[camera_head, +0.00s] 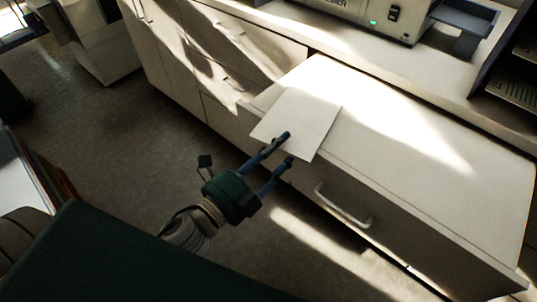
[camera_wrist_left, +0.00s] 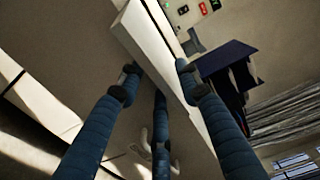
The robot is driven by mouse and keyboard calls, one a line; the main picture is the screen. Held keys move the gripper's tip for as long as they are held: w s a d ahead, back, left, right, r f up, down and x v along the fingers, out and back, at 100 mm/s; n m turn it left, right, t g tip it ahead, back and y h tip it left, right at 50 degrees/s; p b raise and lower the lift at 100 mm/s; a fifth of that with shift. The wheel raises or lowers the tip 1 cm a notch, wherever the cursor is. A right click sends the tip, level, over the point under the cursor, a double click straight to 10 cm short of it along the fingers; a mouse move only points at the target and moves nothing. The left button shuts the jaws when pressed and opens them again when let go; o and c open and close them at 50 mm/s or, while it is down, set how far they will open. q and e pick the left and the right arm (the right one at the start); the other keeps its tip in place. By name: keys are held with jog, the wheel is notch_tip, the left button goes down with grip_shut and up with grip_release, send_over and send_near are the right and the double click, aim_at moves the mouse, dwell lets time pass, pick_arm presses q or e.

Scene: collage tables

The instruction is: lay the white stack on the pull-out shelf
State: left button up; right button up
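The white stack (camera_head: 302,117) is a flat pale block of sheets. In the head view its far part is over the pull-out shelf (camera_head: 420,150) and its near part sticks out past the front edge. I cannot tell whether it touches the shelf. My left gripper (camera_head: 287,148) is shut on its near edge, one finger above and another at the lower side. In the left wrist view the stack (camera_wrist_left: 160,48) shows edge-on between the blue fingers of the left gripper (camera_wrist_left: 158,76). My right gripper is not in view.
The shelf front has a curved handle (camera_head: 343,206) just right of my left gripper. A beige machine (camera_head: 372,14) stands on the counter behind, with a dark tray (camera_head: 465,18) at its right. Much of the shelf top is bare. White drawers (camera_head: 240,45) adjoin at the left.

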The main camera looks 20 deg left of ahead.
pick_arm(q)
jog(key=b+v, duration=0.2)
jog(key=v, duration=1)
jog(key=shift+b, duration=0.35)
